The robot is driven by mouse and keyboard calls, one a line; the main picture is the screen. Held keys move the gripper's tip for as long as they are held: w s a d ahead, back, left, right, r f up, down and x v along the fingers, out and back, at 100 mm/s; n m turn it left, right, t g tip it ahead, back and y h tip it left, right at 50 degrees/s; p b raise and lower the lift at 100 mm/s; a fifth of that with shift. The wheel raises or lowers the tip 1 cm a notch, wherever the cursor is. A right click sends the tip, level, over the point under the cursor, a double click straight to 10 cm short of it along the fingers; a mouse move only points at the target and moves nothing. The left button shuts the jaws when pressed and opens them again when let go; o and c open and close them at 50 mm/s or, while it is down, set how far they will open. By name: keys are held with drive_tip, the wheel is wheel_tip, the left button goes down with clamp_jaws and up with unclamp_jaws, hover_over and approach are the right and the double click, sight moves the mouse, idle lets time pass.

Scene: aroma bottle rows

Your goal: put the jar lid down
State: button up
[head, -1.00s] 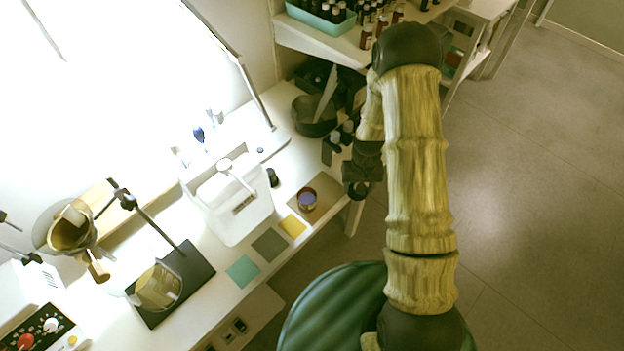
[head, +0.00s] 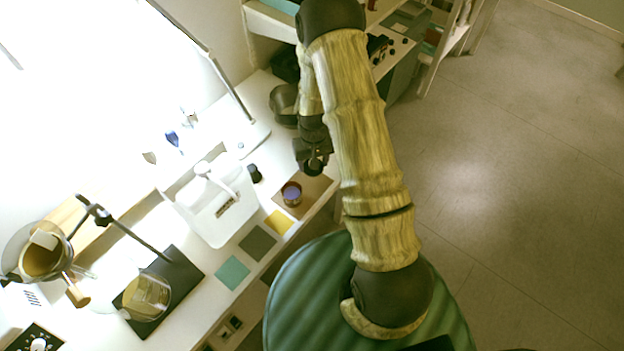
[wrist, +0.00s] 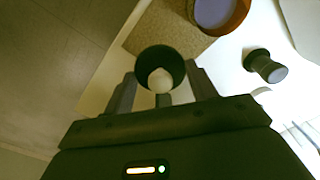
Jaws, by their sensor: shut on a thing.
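The jar lid (wrist: 151,61) is a dark round cap, seen in the wrist view between my fingertips, with a pale rounded spot in its middle. My gripper (wrist: 160,92) is shut on it. In the head view my gripper (head: 314,160) is beyond the open jar, near the bench's right edge; the lid cannot be made out clearly there. The jar (head: 291,194) is amber with purple contents and stands on a tan mat (head: 318,187). Its rim also shows at the top of the wrist view (wrist: 240,14), apart from the lid.
A small dark capped object (wrist: 258,61) stands right of the lid in the wrist view. A white container (head: 215,208) is left of the jar. Yellow (head: 279,222), grey and teal squares lie along the bench front. A dark bowl (head: 284,101) stands behind my gripper.

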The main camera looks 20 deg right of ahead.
drive_tip(key=shift+w+b, duration=0.1)
drive_tip(key=shift+b, duration=0.35)
drive_tip(key=shift+n+b, duration=0.3)
drive_tip(key=shift+b, duration=0.35)
drive_tip(key=r+n+b, duration=0.1)
drive_tip(key=b, duration=0.2)
drive_tip(key=shift+s+r+n+b, duration=0.2)
drive_tip(key=shift+r+n+b, duration=0.4)
drive_tip(key=shift+b, duration=0.3)
drive_tip(key=shift+r, duration=0.35)
drive_tip(key=shift+f+p, duration=0.35)
drive_tip(key=shift+f, duration=2.6)
